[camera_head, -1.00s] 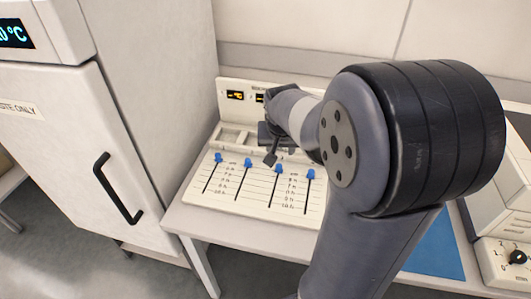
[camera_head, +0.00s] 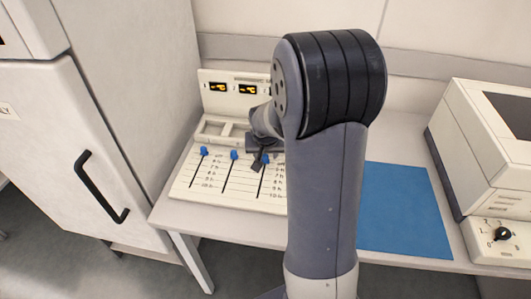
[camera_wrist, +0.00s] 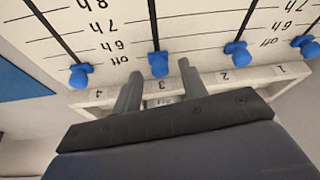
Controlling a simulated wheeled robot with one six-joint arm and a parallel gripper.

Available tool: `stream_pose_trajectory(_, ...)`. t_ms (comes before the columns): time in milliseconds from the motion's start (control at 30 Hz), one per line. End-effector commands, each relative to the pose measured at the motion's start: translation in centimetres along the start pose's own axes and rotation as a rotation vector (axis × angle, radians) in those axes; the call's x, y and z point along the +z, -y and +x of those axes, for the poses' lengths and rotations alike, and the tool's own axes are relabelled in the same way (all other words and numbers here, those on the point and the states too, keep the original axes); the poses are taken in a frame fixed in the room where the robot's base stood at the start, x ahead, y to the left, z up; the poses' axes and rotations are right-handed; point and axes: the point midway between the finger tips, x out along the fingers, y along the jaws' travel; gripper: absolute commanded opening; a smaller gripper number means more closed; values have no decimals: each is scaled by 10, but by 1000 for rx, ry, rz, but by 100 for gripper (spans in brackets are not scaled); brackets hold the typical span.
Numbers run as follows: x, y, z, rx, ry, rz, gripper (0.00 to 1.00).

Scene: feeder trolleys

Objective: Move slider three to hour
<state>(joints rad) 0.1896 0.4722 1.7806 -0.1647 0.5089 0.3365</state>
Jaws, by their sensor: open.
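The cream slider panel (camera_head: 243,202) has several blue knobs on dark slots with printed scales. In the wrist view it appears upside down. Slider three's blue knob (camera_wrist: 158,64) is at the "off" end of its slot, above the label 3. My gripper (camera_wrist: 160,72) is open, with one finger on each side of that knob's line; contact cannot be told. Knobs of slider one (camera_head: 204,152) and slider two (camera_head: 234,154) are also at the off end, as is slider four's knob (camera_wrist: 80,76). In the head view my gripper (camera_head: 259,162) partly covers slider three, and my arm hides slider four.
Small amber displays (camera_head: 218,87) are on the upright back of the panel. A white cabinet with a black handle (camera_head: 101,187) stands at the left. A blue mat (camera_head: 403,210) lies right of my arm. A white machine with a dial (camera_head: 502,234) is at the right.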

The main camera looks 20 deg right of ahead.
Motion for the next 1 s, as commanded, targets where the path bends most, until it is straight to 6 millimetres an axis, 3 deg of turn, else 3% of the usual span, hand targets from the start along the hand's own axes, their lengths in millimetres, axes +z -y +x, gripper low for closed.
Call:
stream_pose_trajectory(133, 0, 0, 0, 0, 0, 0, 40)
stream_pose_trajectory(600, 0, 0, 0, 0, 0, 0, 1)
stream_pose_trajectory(1000, 2, 1, -1, 0, -1, 0, 0)
